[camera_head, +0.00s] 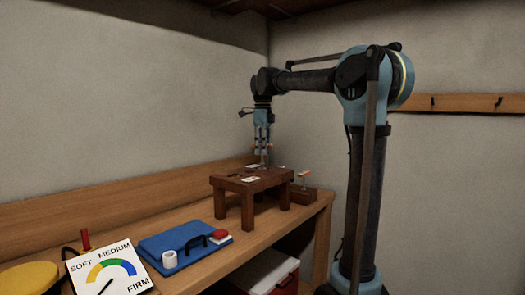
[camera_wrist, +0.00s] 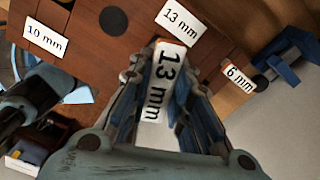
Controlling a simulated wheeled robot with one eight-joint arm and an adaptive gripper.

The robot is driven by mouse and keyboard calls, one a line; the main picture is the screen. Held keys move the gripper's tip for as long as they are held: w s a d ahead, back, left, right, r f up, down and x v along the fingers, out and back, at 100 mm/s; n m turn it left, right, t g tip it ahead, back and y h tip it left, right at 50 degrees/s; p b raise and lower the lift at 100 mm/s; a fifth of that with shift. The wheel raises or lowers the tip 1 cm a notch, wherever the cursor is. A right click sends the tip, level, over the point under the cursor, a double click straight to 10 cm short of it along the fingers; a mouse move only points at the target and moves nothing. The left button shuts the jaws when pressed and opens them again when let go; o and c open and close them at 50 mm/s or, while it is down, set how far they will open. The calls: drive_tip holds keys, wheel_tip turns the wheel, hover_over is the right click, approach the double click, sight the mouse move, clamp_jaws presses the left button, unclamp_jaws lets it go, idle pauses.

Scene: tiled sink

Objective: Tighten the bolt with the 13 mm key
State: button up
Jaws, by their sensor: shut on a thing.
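My gripper (camera_head: 263,150) points down over the far right part of a small brown wooden rack (camera_head: 228,183). In the wrist view my gripper (camera_wrist: 162,75) is shut on the 13 mm key (camera_wrist: 163,88), whose white handle with orange edges reads "13 mm". The key's lower end is hidden, so I cannot tell whether it is still in the rack. On the rack top lie labels for 10 mm (camera_wrist: 45,38), 13 mm (camera_wrist: 181,22) and 6 mm (camera_wrist: 239,78), with dark round holes near them. I cannot make out the bolt.
A small wooden block (camera_head: 303,194) with an orange-topped piece (camera_head: 304,174) stands right of the rack. A blue board (camera_head: 165,240) and a SOFT-MEDIUM-FIRM dial (camera_head: 112,268) lie nearer on the bench (camera_head: 230,262). Walls close in behind the bench.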

drive_tip(key=m, duration=0.4)
drive_tip(key=o, duration=1.1)
drive_tip(key=shift+r, duration=0.15)
drive_tip(key=shift+r, duration=3.4)
drive_tip(key=shift+s, duration=0.1)
